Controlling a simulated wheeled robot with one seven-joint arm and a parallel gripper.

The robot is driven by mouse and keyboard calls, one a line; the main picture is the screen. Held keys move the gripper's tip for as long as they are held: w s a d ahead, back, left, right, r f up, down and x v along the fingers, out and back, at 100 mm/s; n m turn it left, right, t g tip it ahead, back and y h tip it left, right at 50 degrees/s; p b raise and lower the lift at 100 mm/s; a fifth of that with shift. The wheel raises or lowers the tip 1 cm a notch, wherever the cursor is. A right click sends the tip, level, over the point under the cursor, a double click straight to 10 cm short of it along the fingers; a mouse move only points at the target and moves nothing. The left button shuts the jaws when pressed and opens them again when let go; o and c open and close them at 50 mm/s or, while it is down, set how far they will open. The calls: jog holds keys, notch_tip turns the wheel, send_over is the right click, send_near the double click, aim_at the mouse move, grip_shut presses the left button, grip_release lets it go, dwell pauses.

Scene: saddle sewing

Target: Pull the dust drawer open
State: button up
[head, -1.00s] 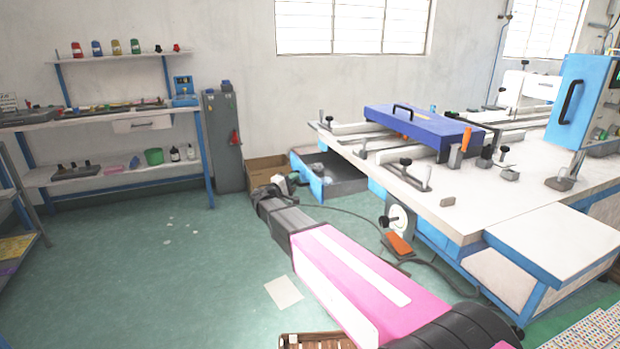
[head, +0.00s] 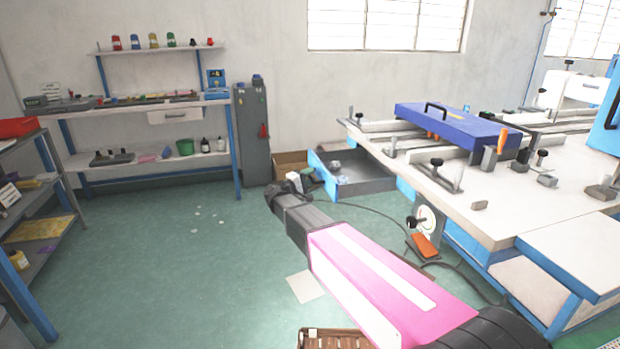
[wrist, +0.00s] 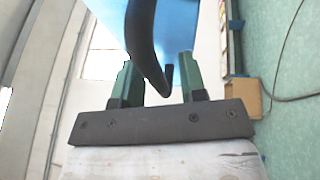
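The dust drawer (head: 370,184) stands pulled out from under the left end of the large work table, with its grey inside showing. Its blue front panel (head: 331,178) faces left, and pale bits lie inside. My gripper (head: 297,181) is at this front panel. In the wrist view, the dark curved handle (wrist: 143,35) passes between the two green fingers of my gripper (wrist: 161,82). The fingers stand apart, with a visible gap between the handle and the right finger. The blue surface behind it appears to be the drawer front (wrist: 180,30). Contact with the left finger is unclear.
The white work table (head: 500,205) is at the right. A cardboard box (head: 290,159) stands behind the drawer, beside a grey cabinet (head: 252,135). A cable (head: 385,215) and an orange pedal (head: 424,246) lie near the table. The green floor left of my arm is mostly open.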

jog(key=v, duration=1)
jog(key=shift+s+a, duration=0.25)
jog(key=shift+a, duration=0.05)
jog(key=s+d+f+m+g+y, duration=0.1)
jog(key=s+d+f+g, duration=0.25)
jog(key=d, duration=0.35)
jog(key=s+d+f+m+g+y, duration=0.1)
jog(key=s+d+f+g+y, duration=0.2)
jog(key=d, duration=0.5)
jog(key=s+d+f+m+g, duration=0.1)
jog(key=d+f+m+g, duration=0.15)
jog(key=d+f, duration=0.35)
jog(key=s+d+f+m+g+y, duration=0.2)
jog(key=s+d+y, duration=0.3)
jog(key=s, duration=0.2)
jog(key=s+d+f+m+g+y, duration=0.2)
jog(key=s+d+y, duration=0.3)
jog(key=s, duration=0.3)
jog(key=shift+s+f+y, duration=0.3)
jog(key=shift+f+y, duration=0.15)
jog(key=shift+y, duration=0.05)
